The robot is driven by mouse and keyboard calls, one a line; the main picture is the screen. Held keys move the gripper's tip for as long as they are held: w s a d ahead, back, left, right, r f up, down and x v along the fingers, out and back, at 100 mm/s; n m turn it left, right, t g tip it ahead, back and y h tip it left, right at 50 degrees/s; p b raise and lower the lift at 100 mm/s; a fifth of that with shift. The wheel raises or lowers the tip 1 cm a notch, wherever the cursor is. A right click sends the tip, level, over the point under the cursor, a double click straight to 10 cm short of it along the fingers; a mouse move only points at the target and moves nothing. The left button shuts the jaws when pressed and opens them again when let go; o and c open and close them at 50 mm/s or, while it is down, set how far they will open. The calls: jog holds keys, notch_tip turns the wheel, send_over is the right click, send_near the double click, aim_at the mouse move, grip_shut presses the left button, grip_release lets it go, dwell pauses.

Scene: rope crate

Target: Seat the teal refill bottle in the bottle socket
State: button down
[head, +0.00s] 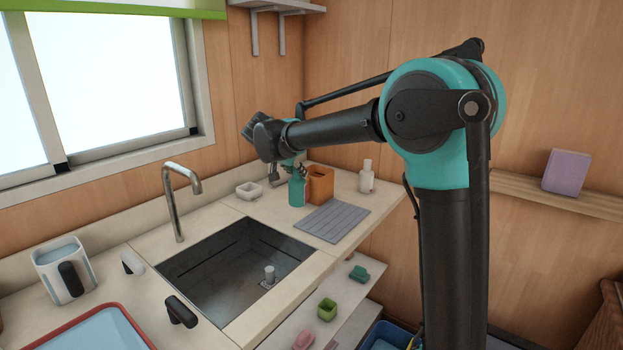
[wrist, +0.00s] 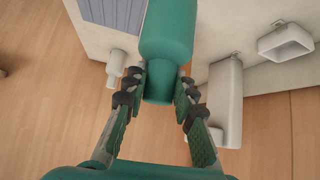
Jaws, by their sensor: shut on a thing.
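The teal refill bottle (head: 297,190) is upright at the back of the counter, right of the sink; I cannot tell whether its base touches the counter. My gripper (head: 290,163) is above it and shut on its narrow upper end. In the wrist view, the bottle (wrist: 169,40) fills the space between the two fingers of my gripper (wrist: 160,82). An orange-brown box (head: 321,185) stands close to the right of the bottle. I cannot make out the bottle socket for certain in either view.
A small white dish (head: 249,190) lies left of the bottle, and a white bottle (head: 366,176) stands to the right. A grey ribbed mat (head: 333,221) lies in front. The sink (head: 225,270) has a tall faucet (head: 175,195). A white upright thing (wrist: 228,95) is beside the right finger.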

jog(key=w+a+f+n+y, duration=0.1)
jog(key=w+a+n, duration=0.1)
jog(key=a, duration=0.6)
jog(key=w+a+f+n+t+y, duration=0.1)
jog(key=w+a, duration=0.3)
jog(key=a, duration=0.5)
jog(key=shift+w+f+n+y, duration=0.2)
jog(key=shift+w+n+y, duration=0.15)
jog(key=shift+n+y, duration=0.3)
jog(key=w+a, duration=0.5)
jog(key=w, duration=0.5)
jog(key=shift+w, duration=0.4)
jog(key=shift+f, duration=2.1)
dwell(1.8)
jog(key=c, duration=1.2)
grip_release()
